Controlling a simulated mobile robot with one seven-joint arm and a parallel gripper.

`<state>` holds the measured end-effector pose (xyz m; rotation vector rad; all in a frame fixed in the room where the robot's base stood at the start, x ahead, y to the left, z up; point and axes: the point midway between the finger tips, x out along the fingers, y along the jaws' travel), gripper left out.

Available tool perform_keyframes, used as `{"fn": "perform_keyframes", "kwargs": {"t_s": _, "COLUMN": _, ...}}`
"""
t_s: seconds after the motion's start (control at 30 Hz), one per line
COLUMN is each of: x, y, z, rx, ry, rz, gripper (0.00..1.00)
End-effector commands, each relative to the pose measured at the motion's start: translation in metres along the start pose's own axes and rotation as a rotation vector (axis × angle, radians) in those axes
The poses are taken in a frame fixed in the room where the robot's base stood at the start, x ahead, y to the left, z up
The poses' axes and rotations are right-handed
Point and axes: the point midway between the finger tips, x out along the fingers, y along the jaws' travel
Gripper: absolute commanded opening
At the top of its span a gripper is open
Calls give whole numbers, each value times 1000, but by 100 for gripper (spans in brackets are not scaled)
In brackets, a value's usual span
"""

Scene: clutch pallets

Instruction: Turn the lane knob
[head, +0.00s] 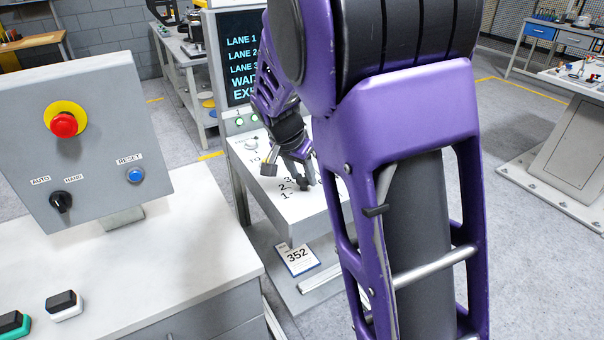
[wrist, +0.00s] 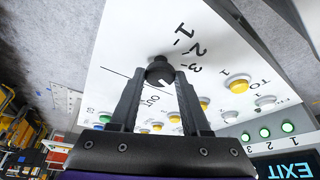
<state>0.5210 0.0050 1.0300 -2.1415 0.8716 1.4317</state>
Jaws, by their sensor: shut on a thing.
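The lane knob (wrist: 160,72) is a black round knob on a white panel (wrist: 125,45), with the marks 1, 2 and 3 printed beside it. My gripper (wrist: 158,84) has one finger on each side of the knob and is shut on it. A pale pointer line shows on the knob, but I cannot tell exactly which number it faces. In the head view, my gripper (head: 306,172) is over the knob (head: 304,184), at the 1-2-3 marks on the sloped white console; the knob is partly hidden by the fingers.
Yellow and white buttons (wrist: 239,85) sit close by on the panel. A dark screen (head: 240,60) listing lanes stands behind it. At left, a grey box (head: 95,150) carries a red emergency button (head: 64,125), an AUTO/HAND switch (head: 61,201) and a blue RESET button (head: 135,175).

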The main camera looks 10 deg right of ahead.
Motion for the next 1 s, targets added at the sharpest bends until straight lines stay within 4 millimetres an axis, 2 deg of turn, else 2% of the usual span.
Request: {"fn": "perform_keyframes", "kwargs": {"t_s": 1.0, "x": 0, "y": 4, "z": -2, "rx": -533, "ry": 2, "rz": -223, "gripper": 0}}
